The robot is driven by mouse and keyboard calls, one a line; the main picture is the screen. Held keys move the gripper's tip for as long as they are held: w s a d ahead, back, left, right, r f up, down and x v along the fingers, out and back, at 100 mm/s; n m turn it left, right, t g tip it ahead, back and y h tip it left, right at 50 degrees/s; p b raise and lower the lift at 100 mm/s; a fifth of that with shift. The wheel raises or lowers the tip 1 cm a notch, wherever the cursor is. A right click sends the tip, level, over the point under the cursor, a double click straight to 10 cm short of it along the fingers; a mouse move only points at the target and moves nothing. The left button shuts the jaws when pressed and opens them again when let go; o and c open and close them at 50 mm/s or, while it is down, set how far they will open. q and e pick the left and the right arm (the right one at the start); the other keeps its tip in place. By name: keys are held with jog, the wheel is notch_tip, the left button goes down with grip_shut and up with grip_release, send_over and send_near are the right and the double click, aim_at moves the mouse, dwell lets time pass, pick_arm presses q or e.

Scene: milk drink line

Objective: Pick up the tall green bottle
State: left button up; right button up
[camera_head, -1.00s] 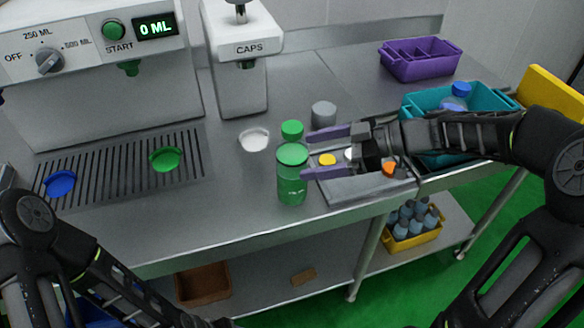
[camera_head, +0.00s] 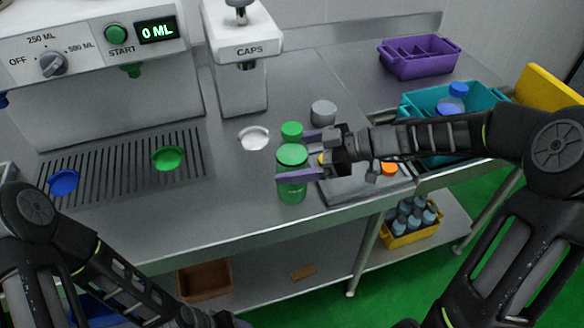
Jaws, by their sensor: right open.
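The tall green bottle (camera_head: 293,194) stands upright on the steel counter, with a green cap on top. My right gripper (camera_head: 293,157) reaches in from the right and is open, its purple fingers on either side of the bottle. The near finger crosses in front of the bottle's body and hides part of it. The far finger is partly hidden behind the bottle's top. I cannot tell whether either finger touches it. My left arm is at the lower left, and its gripper is out of the picture.
A second green-capped item (camera_head: 291,130) stands just behind the bottle, with a grey cylinder (camera_head: 323,112) and a white dish (camera_head: 254,138) nearby. The caps machine (camera_head: 240,65) is behind. A teal crate (camera_head: 412,103) is at right. The counter left of the bottle is clear.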

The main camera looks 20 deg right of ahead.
jog(key=shift+c, duration=0.4)
grip_shut()
dwell(0.8)
